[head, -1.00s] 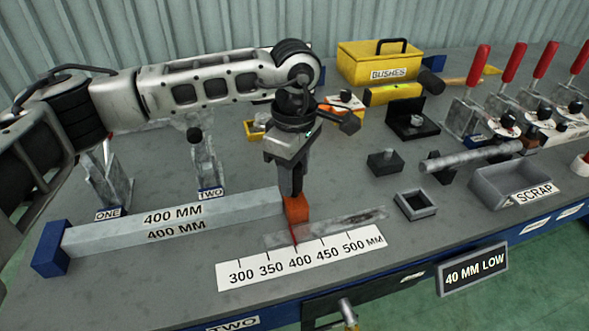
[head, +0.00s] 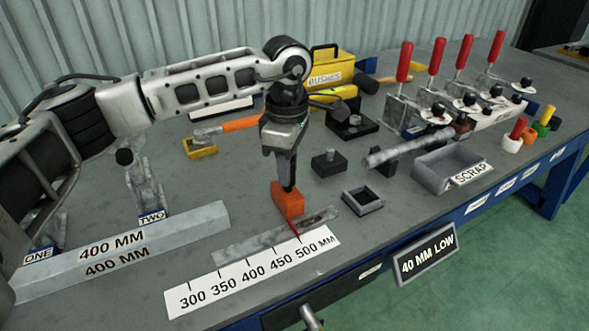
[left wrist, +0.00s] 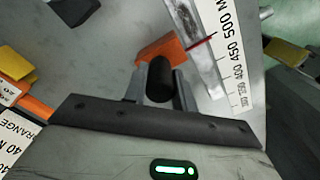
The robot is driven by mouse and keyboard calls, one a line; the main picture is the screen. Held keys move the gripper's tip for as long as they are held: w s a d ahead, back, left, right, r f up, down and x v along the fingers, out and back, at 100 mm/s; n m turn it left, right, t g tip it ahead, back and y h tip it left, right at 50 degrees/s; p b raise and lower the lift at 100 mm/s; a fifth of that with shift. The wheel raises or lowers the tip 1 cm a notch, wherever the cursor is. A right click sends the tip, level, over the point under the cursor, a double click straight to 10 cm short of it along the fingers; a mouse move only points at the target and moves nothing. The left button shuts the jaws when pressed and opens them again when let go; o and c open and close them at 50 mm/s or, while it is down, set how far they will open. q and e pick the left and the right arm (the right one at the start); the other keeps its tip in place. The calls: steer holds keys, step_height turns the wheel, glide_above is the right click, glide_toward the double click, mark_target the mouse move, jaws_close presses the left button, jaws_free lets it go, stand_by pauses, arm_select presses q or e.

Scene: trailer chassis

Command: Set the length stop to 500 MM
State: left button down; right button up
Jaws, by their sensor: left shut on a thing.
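The length stop is an orange block (head: 288,199) with a red pointer, on a grey metal rail (head: 235,249). A white scale plate (head: 235,290), marked 300 to 500 MM, lies along the rail. The pointer ends at or very close to the 500 mark. My left gripper (head: 288,182) is over the block, shut on its black knob (left wrist: 160,79), which shows between the fingers in the left wrist view. The orange block also shows there (left wrist: 165,50), partly hidden behind the knob. My right gripper is not in view.
A grey bar labelled 400 MM (head: 170,240) lies left of the stop, apart from it. A small square black-rimmed tray (head: 363,201), a post block (head: 329,162) and a SCRAP bin (head: 440,173) stand to the right.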

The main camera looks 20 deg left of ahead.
arm_select(q)
steer(key=shift+w+d+r, duration=0.1)
steer(key=shift+w+r, duration=0.05)
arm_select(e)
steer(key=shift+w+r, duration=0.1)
arm_select(q)
steer(key=c, duration=1.1)
jaws_free()
steer(key=shift+d, duration=0.1)
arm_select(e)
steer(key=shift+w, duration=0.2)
arm_select(q)
step_height(320, 180, up, 16)
steer(key=shift+f, duration=0.1)
steer(key=shift+f, duration=0.1)
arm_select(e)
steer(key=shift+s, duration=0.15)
